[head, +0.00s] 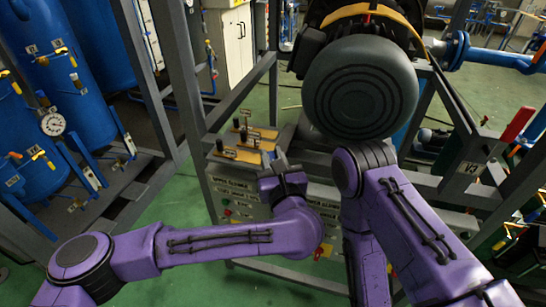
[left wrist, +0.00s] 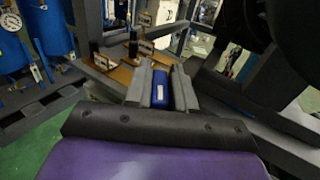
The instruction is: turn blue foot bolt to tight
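My left gripper (head: 280,163) is over the grey control box in the head view, near its labelled top. In the left wrist view its two grey fingers (left wrist: 164,75) stand apart. A blue piece with a small white label (left wrist: 160,90) shows in the gap between them. I cannot tell whether it is the blue foot bolt, or whether the fingers touch it. No blue bolt can be made out in the head view. My right arm (head: 415,225) reaches up beside the dark round motor end. My right gripper is not visible.
A dark ribbed motor end (head: 360,88) hangs close above my arms. The grey control box (head: 235,190) has labelled switches on top. Blue tanks with gauges (head: 52,124) stand at the left. Grey frame beams (head: 178,70) cross the space. Green floor shows between.

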